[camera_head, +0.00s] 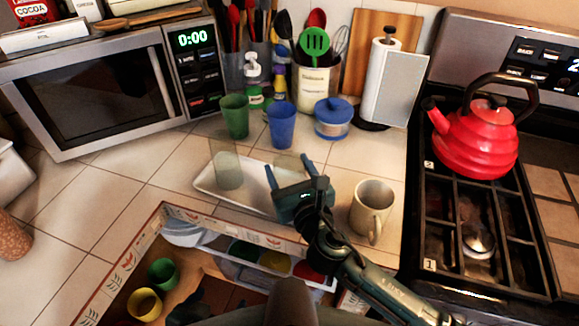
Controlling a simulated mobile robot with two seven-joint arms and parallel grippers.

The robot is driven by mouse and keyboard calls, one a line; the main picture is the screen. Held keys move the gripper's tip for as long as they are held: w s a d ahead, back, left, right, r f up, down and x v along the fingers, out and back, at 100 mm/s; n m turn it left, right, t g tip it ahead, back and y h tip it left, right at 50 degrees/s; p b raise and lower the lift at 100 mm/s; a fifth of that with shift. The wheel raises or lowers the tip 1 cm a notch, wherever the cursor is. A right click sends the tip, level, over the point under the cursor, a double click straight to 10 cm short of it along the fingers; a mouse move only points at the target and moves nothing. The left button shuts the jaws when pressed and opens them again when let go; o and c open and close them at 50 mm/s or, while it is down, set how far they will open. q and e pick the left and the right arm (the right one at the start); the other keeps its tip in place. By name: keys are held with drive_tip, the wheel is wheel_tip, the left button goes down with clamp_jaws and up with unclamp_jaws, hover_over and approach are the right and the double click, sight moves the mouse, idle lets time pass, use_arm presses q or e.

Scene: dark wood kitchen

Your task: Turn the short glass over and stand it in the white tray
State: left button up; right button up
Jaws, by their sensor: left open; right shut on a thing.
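The white tray (248,200) lies on the tiled counter in front of the cups. A tall clear glass (226,166) stands at its left end. My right gripper (288,172) is over the tray's right end, its arm coming from the lower right. It is shut on the short glass (288,163), which is faint and see-through between the fingers. The gripper body hides much of this glass, so I cannot tell which way up it is or whether it touches the tray. My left gripper is not in view.
A beige mug (372,208) stands close to the right of my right gripper. Green (235,117) and blue (282,124) cups and a blue-lidded jar (333,118) stand behind the tray. An open drawer (190,265) is in front. The counter left of the tray is clear.

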drive_tip(key=shift+f+b, duration=0.3)
drive_tip(key=shift+f, duration=0.2)
use_arm(q)
drive_tip(key=shift+d, duration=0.4)
drive_tip(key=shift+w+a+f+b, duration=0.1)
drive_tip(key=shift+w+f+b, duration=0.1)
drive_tip(key=shift+f+b, duration=0.35)
use_arm(e)
drive_tip(key=shift+f, duration=0.75)
drive_tip(key=o, duration=1.3)
use_arm(q)
drive_tip(key=shift+r, duration=0.1)
